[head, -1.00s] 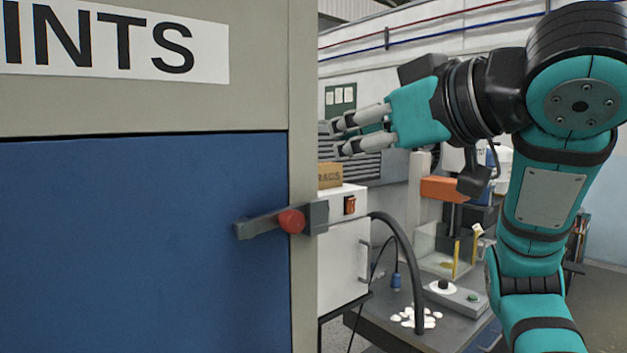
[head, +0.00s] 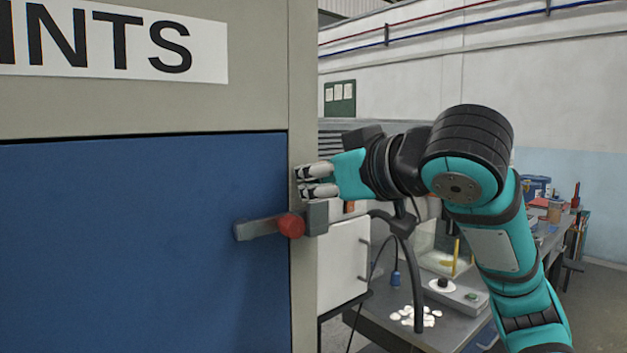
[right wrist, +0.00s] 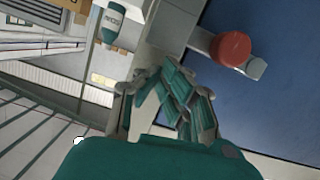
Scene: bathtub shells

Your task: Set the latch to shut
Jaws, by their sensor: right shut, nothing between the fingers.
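The latch (head: 262,227) is a grey bar with a red round knob (head: 291,225) near its right end. It lies across the right edge of the blue door (head: 140,240), tilted slightly down to the left, and its right end sits at a grey block on the cabinet frame. My right gripper (head: 303,181) is shut and empty, just above the block and right of the knob, pointing left. In the right wrist view the red knob (right wrist: 231,48) and the fingers (right wrist: 170,105) show apart from each other. My left gripper is in no view.
The pale cabinet frame (head: 303,110) surrounds the blue door. A white box (head: 344,262) with a black hose stands right of it, beside a dark workbench (head: 385,320) with white pieces (head: 415,316). Open floor lies at the far right.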

